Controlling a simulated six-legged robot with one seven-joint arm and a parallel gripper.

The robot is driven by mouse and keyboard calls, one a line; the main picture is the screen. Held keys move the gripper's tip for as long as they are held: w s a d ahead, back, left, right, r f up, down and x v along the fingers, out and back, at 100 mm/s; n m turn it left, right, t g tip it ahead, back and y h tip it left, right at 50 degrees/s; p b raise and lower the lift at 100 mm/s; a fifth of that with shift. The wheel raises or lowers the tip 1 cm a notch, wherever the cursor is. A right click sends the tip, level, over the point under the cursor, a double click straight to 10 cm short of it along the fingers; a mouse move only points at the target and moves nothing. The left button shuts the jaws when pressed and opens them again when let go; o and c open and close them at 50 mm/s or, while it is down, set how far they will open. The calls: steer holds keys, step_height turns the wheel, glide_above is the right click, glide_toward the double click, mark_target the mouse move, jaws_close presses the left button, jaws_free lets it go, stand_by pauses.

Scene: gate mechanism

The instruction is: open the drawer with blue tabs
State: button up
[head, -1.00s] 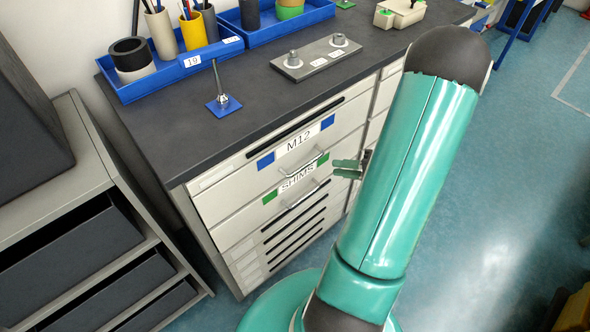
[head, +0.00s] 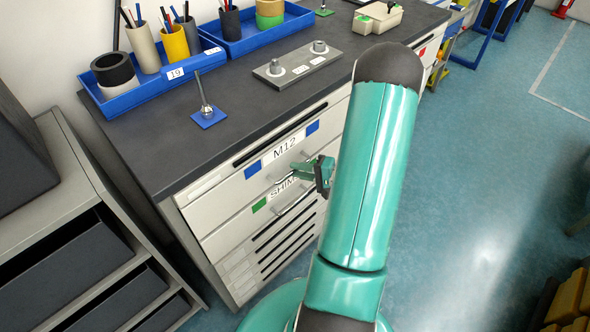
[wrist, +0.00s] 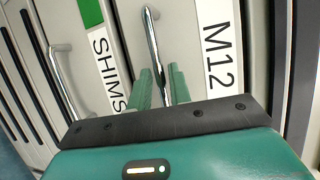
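The M12 drawer (head: 284,152) has a white label between two blue tabs, and its front looks flush with the cabinet. Its metal bar handle (wrist: 153,45) runs toward the gap between my fingertips in the wrist view. My gripper (wrist: 162,84) has its two green fingers apart, with the bar's near part between them; whether they touch it is unclear. In the head view my gripper (head: 310,170) is at the M12 handle, hiding part of it. The M12 label (wrist: 217,50) is right of the fingers in the wrist view.
The SHIMS drawer (head: 235,228) with green tabs is just below, its handle (wrist: 62,75) left of my fingers. Slim drawers lie lower. The bench top (head: 225,135) holds blue trays and a metal plate. A grey shelf (head: 75,205) stands left; open floor lies right.

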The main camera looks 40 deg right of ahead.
steer(key=shift+x, duration=0.8)
jaws_close()
